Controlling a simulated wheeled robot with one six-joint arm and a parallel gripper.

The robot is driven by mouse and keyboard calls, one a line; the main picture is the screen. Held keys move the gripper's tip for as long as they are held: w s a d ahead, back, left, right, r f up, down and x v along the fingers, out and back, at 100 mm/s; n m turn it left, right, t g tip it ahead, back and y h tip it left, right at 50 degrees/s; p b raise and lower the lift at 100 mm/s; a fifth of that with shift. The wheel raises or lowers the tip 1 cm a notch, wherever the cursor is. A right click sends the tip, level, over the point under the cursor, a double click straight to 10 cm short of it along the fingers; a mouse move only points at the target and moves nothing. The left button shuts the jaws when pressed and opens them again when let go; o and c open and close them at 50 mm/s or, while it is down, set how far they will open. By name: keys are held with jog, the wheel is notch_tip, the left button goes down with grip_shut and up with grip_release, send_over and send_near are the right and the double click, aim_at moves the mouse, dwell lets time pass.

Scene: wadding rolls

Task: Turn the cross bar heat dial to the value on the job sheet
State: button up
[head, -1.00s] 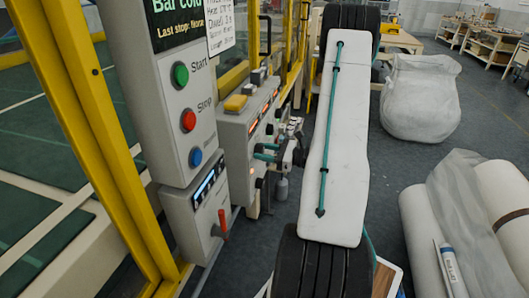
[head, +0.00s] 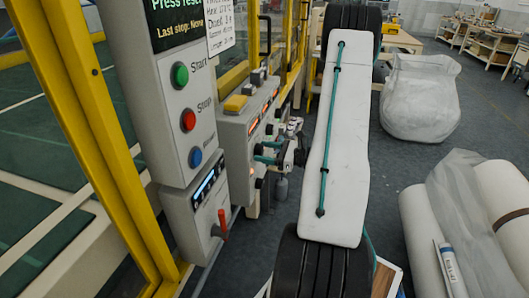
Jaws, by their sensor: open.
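A grey control box (head: 232,132) with lit displays and small knobs on its front stands left of the middle in the head view. I cannot tell which knob is the cross bar heat dial. My gripper (head: 264,153) is open, with its teal fingers pointing left at the front of this box. Whether the fingers touch a knob is too small to tell. The job sheet (head: 226,26) is a white printed page at the top, cut off by the frame edge; its values are too small to read surely.
A grey panel carries a green Start button (head: 180,75), a red Stop button (head: 188,120) and a blue button (head: 195,157). Below is a red-handled switch (head: 223,225). A yellow frame (head: 100,130) stands left. A wrapped bag (head: 420,97) and white rolls (head: 432,235) lie right.

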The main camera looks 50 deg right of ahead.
jog(key=v, duration=0.7)
jog(key=shift+s, duration=0.2)
